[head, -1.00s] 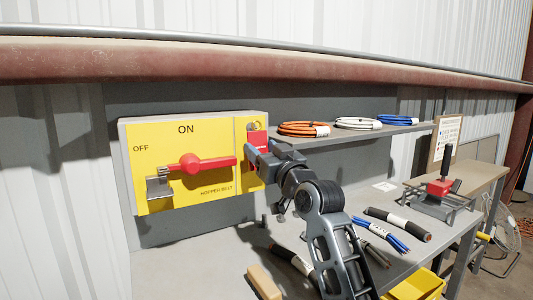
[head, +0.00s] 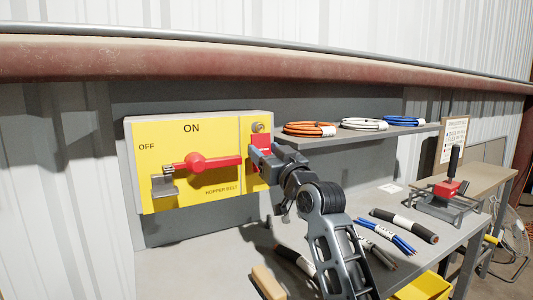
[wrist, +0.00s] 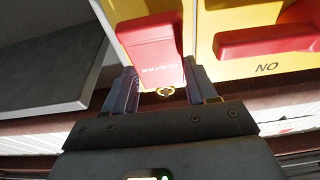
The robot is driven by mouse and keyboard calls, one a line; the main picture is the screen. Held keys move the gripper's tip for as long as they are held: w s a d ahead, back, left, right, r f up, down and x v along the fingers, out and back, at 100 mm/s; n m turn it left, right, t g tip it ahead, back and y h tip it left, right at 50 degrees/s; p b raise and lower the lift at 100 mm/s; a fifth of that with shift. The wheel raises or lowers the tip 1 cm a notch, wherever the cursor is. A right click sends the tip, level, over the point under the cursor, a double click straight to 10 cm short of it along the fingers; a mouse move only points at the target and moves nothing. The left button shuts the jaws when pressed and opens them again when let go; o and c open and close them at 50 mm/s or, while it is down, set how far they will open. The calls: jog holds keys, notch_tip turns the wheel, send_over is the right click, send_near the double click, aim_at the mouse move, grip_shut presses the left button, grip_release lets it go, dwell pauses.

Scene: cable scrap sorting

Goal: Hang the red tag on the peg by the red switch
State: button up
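The red tag (wrist: 152,48) hangs with its white lettering upside down in the wrist view. In the head view it shows (head: 261,141) against the right part of the yellow switch panel. My gripper (wrist: 161,75) has one finger against each side edge of the tag and appears shut on it. A brass ring (wrist: 165,92) shows at the tag's top end. The peg (head: 258,127) is just above the tag in the head view. I cannot tell whether the ring is around it. The red switch (head: 205,163) lies level, left of the tag.
A shelf (head: 350,135) with orange (head: 309,129), white (head: 363,124) and blue (head: 404,120) cable coils is close on the right. A yellow bin (head: 425,286) is at the lower right.

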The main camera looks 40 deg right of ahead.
jog(key=o, duration=0.5)
jog(key=shift+o, duration=0.2)
jog(key=shift+s, duration=0.1)
jog(key=s+a+f+g+y, duration=0.1)
jog(key=s+a+f, duration=0.8)
jog(key=s+f, duration=0.2)
jog(key=s+a+f+g+y, duration=0.1)
jog(key=s+a+f+g, duration=0.1)
jog(key=s+a+f, duration=0.8)
jog(key=s+a+f+n+g+y+p, duration=0.1)
jog(key=s+a, duration=0.2)
jog(key=s, duration=1)
jog(key=s+a+n+g+y+p, duration=0.1)
jog(key=s+a+n+y, duration=0.1)
jog(key=s, duration=1.1)
jog(key=shift+a+f+y, duration=0.3)
jog(key=shift+a+f, duration=0.1)
jog(key=shift+a, duration=0.5)
